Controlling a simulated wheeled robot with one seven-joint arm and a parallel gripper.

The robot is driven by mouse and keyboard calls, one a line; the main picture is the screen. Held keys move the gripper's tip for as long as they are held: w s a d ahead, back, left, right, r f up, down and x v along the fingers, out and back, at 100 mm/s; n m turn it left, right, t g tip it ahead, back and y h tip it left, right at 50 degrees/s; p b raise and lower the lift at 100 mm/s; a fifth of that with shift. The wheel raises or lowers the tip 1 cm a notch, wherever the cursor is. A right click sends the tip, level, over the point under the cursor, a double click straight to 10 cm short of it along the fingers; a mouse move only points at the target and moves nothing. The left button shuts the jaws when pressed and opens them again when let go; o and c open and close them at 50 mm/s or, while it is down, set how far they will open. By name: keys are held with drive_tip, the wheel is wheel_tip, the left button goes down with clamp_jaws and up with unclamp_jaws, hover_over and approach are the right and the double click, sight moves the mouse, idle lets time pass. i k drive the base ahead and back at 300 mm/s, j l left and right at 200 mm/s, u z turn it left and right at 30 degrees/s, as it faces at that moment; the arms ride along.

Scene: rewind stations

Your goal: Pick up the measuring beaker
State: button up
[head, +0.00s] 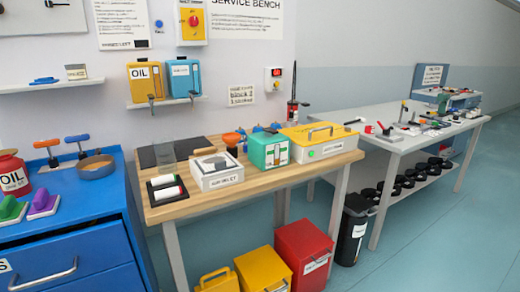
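A clear, greyish upright vessel (165,153) stands at the back left of the wooden bench (215,200), behind a black tray (166,190) with two white rolls in it. It looks like the measuring beaker, but it is small and faint, and I cannot make out any markings. A dark flat panel or mat lies behind it. My gripper is not in view.
Right of the vessel stand a white labelled box (216,172), a green-and-white box (269,150) and a yellow case (319,139). A blue cabinet (75,225) adjoins on the left. Red and yellow bins (303,250) stand below. Open floor (430,240) lies right.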

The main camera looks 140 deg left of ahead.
sight(166, 159)
drive_tip(key=u, duration=5.2)
drive_tip(key=i+j, duration=0.2)
drive_tip(key=i, duration=0.2)
drive_tip(key=i+j+z, duration=0.1)
drive_tip(key=i, duration=0.3)
drive_tip(key=i+j, duration=0.3)
drive_tip(key=i+z, duration=0.05)
drive_tip(key=i, duration=0.05)
